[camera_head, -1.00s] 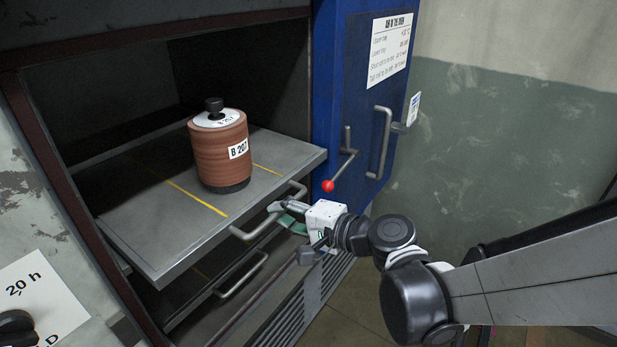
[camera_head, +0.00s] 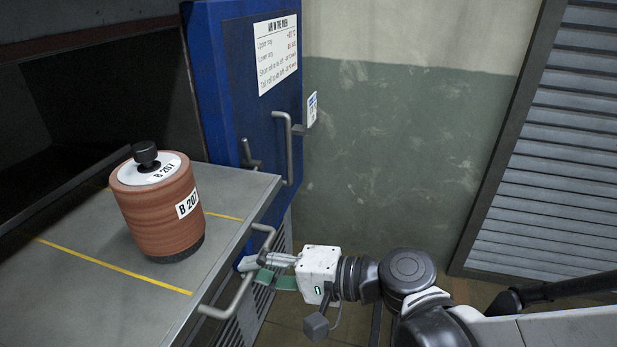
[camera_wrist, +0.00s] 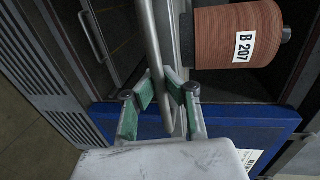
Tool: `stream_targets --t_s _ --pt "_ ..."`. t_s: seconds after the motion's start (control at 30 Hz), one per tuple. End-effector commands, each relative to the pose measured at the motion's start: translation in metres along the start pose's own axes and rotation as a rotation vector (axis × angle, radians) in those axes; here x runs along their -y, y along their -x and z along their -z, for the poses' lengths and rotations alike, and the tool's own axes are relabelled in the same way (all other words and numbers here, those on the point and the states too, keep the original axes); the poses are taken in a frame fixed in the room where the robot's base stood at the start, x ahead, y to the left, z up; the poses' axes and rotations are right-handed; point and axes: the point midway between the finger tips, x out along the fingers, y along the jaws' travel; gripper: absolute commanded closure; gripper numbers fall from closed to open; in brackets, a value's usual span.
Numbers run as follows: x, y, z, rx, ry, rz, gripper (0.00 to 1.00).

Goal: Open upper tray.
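The upper tray (camera_head: 75,300) is a grey metal plate pulled well out of the oven in the head view. A U-shaped bar handle (camera_head: 240,296) runs along its front edge. My gripper (camera_head: 254,268) is at this handle; in the wrist view its green fingers (camera_wrist: 166,84) stand on either side of the handle bar (camera_wrist: 156,50) and look closed on it. A reddish-brown roll (camera_head: 160,215) labelled B 207, with a white top and black knob, stands upright on the tray.
The blue oven door (camera_head: 225,100) stands open beside the tray, with a bar handle (camera_head: 289,150) and a notice sheet (camera_head: 277,52). A lower handle (camera_wrist: 93,38) shows in the wrist view. A louvred grey panel (camera_head: 555,170) stands at right; floor lies between.

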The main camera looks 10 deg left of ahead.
Motion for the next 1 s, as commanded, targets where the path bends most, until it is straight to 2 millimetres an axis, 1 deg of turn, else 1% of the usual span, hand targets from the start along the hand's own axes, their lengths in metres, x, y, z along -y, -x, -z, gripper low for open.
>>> stream_targets --t_s 0.2,0.4,0.43,0.77,0.87,1.0 --pt "0.000 0.000 0.000 0.000 0.000 0.000 1.00" --pt "0.000 0.000 0.000 0.000 0.000 0.000 0.72" --pt "0.000 0.000 0.000 0.000 0.000 0.000 0.70" --pt "0.000 0.003 0.001 -0.001 -0.001 0.000 0.70" --pt "0.000 0.010 0.001 -0.003 -0.001 0.000 0.70" --pt "0.000 0.028 0.001 -0.005 -0.002 0.000 0.70"
